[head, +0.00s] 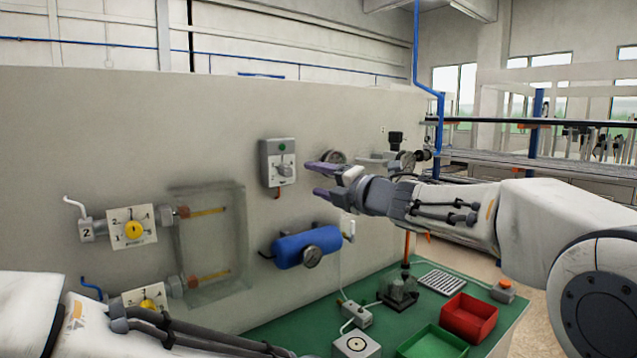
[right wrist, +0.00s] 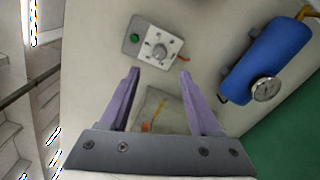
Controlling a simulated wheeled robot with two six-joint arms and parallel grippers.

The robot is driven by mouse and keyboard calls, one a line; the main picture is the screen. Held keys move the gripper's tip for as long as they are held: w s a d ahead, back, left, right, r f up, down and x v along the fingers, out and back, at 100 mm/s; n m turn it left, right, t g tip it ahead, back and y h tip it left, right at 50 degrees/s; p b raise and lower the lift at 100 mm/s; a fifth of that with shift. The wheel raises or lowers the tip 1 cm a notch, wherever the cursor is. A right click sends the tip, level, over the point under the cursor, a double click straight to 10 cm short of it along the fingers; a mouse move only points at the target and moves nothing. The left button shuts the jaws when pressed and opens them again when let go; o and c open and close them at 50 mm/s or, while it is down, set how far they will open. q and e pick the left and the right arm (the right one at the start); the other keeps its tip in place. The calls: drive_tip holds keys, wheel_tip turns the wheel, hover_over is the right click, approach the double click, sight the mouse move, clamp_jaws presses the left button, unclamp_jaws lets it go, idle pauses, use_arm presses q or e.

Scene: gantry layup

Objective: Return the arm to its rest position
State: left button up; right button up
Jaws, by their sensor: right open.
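My right arm reaches in from the right in the head view. Its gripper (head: 322,181) is open and empty, with purple fingers pointing left, in front of the wall panel. It is just right of a grey switch box (head: 277,163) with a green light and a knob. In the right wrist view the two open fingers (right wrist: 158,85) have nothing between them, and the switch box (right wrist: 153,46) is beyond their tips. My left forearm crosses the lower left of the head view; its gripper is not visible.
A blue tank (head: 305,246) with a gauge is on the panel below the right gripper. A clear cover (head: 210,245) and numbered valve plates (head: 132,228) are at left. A green bench (head: 400,290) holds a red bin (head: 468,318) and a green bin (head: 432,343).

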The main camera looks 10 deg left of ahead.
drive_tip(key=s+d+f+m+g+h+p, duration=0.3)
drive_tip(key=s+d+f+m+h, duration=0.8)
drive_tip(key=s+f+m, duration=0.55)
drive_tip(key=s+d+f+m+g, duration=0.2)
drive_tip(key=s+d+f+m, duration=0.1)
drive_tip(key=s, duration=0.4)
drive_tip(key=s+d+f+m+g+h+p, duration=0.1)
drive_tip(key=s+d+f+m+g, duration=0.1)
drive_tip(key=s, duration=0.6)
drive_tip(key=s+d+f+m+g+h+p, duration=0.1)
drive_tip(key=s+d+f+m+g, duration=0.2)
drive_tip(key=s, duration=0.5)
wheel_tip(320, 180, down, 3)
drive_tip(key=shift+d+f+m+g, duration=0.1)
drive_tip(key=shift+d+m+g, duration=0.35)
drive_tip(key=shift+d, duration=0.7)
